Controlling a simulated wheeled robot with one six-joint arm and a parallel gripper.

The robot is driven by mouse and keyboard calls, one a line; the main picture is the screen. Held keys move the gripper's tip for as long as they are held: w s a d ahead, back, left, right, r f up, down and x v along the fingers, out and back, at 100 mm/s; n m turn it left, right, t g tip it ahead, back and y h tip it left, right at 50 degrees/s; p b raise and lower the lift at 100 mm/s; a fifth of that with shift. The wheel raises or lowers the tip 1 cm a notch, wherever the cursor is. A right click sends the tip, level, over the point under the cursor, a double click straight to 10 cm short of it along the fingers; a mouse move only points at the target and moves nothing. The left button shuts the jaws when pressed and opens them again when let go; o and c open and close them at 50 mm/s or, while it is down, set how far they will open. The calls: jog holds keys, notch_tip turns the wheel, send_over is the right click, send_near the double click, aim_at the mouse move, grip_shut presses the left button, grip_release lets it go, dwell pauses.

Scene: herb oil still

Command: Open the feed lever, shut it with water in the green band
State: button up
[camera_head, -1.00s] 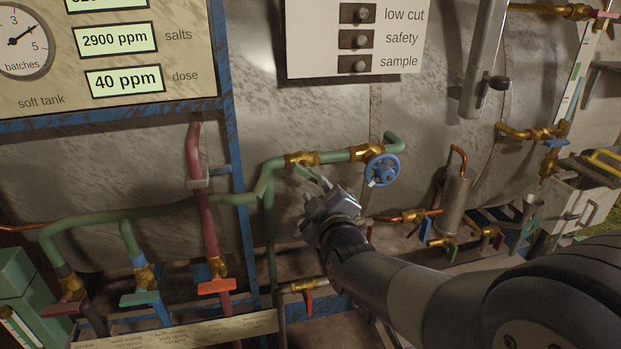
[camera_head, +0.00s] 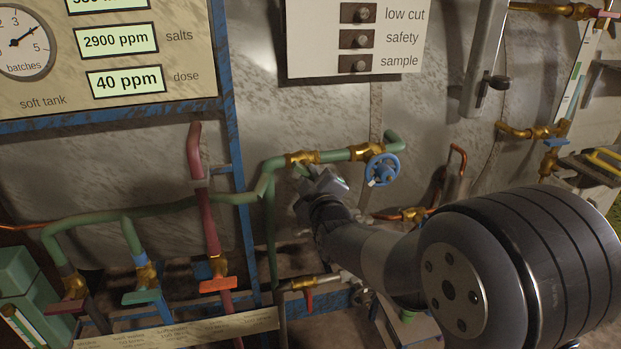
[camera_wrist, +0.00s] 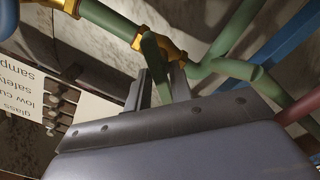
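The green feed lever (camera_head: 299,171) is on a brass valve (camera_head: 302,158) in the green pipe at centre. In the wrist view the lever (camera_wrist: 152,55) runs down from the brass valve (camera_wrist: 142,32) between the two fingers of my gripper (camera_wrist: 163,84). My gripper (camera_head: 309,176) is right at the lever in the head view, where its hand hides part of the lever. I cannot tell whether the fingers press on it. A tall gauge strip (camera_head: 572,88) with a green part stands at the far right; its water level is too small to read.
A blue handwheel (camera_head: 382,170) sits just right of the valve on the same pipe. A red pipe (camera_head: 205,220) with an orange lever (camera_head: 218,285) stands to the left. The label panel (camera_head: 353,40) hangs above. My arm hides much of the lower right.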

grip_shut()
jog(key=shift+m+b, duration=0.3)
jog(key=shift+b, duration=0.1)
jog(key=m+b, duration=0.6)
jog(key=b, duration=0.2)
jog(key=shift+f+m, duration=0.15)
jog(key=shift+m, duration=0.15)
jog(key=shift+m+b, duration=1.15)
jog(key=shift+m, duration=0.35)
jog(key=shift+r, duration=0.2)
